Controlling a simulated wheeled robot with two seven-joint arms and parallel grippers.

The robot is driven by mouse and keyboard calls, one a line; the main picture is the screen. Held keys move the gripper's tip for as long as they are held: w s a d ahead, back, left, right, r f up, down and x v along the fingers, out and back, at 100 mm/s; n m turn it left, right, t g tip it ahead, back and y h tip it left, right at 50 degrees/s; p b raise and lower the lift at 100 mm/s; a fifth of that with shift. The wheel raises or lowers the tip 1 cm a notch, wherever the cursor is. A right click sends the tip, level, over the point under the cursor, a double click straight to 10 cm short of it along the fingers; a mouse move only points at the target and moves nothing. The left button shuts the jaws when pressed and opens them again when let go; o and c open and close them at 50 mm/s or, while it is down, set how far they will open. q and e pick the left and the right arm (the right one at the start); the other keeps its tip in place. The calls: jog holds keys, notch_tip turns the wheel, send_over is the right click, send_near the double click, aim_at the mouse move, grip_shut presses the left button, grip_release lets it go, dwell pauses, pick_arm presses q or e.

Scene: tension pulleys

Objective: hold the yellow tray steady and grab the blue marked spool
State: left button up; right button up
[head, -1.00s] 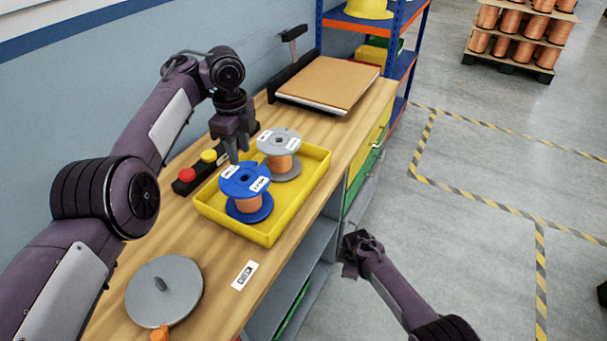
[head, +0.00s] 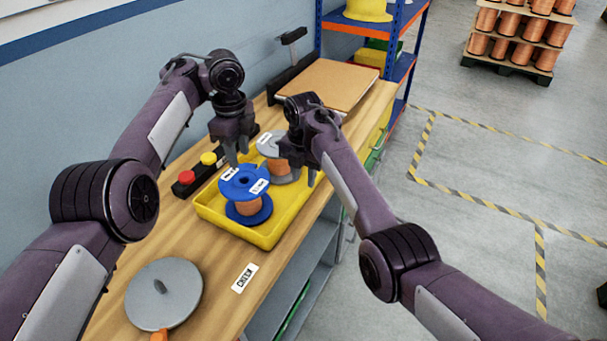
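The yellow tray (head: 264,237) sits on the wooden workbench and holds two copper-wound spools. The blue marked spool (head: 245,183) stands upright in its near left part. A grey spool (head: 268,146) stands behind it, partly hidden by my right gripper. My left gripper (head: 237,157) points down at the tray's back left side, just behind the blue spool; whether it grips the rim is unclear. My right gripper (head: 303,177) points down over the tray's right side, beside the grey spool and right of the blue one. Its fingers look apart and empty.
A red and yellow button box (head: 184,187) lies left of the tray. A grey disc with a knob (head: 164,292) and a white label (head: 245,278) lie on the near bench. A brown board (head: 328,82) lies at the far end. A shelf rack (head: 404,50) stands beyond.

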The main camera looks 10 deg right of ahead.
aim_at(303, 204)
notch_tip(303, 204, down, 8)
jog(key=shift+r, duration=0.15)
dwell(0.3)
grip_shut()
dwell(1.5)
